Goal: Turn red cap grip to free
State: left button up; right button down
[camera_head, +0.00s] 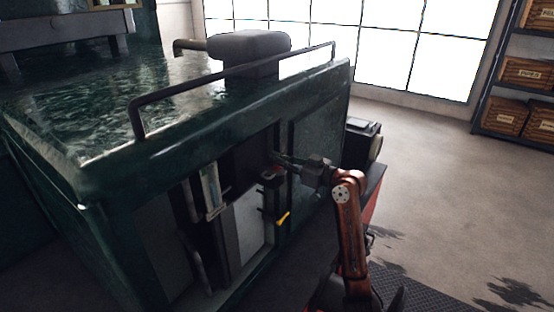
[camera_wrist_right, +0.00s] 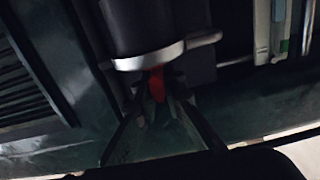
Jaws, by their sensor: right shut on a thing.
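The red cap grip (camera_wrist_right: 157,84) shows in the right wrist view as a small red piece below a light metal ring on a dark cylinder (camera_wrist_right: 140,25). My right gripper (camera_wrist_right: 160,98) is shut on it, with one finger on each side. In the head view my right gripper (camera_head: 282,163) reaches from the right into the open side of the green tram body, and a small bit of red (camera_head: 268,174) shows at its fingertips. The fingers hide part of the grip. My left gripper is not in view.
A yellow-handled lever (camera_head: 283,218) sits just below the gripper in the opening. A gauge-like upright strip (camera_head: 211,188) stands to its left. A dark handrail (camera_head: 235,80) runs along the green top edge.

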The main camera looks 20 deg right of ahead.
jog(key=c, duration=2)
grip_release()
jog(key=shift+w+a+f, duration=0.1)
jog(key=shift+w+f, duration=0.05)
jog(key=v, duration=1.2)
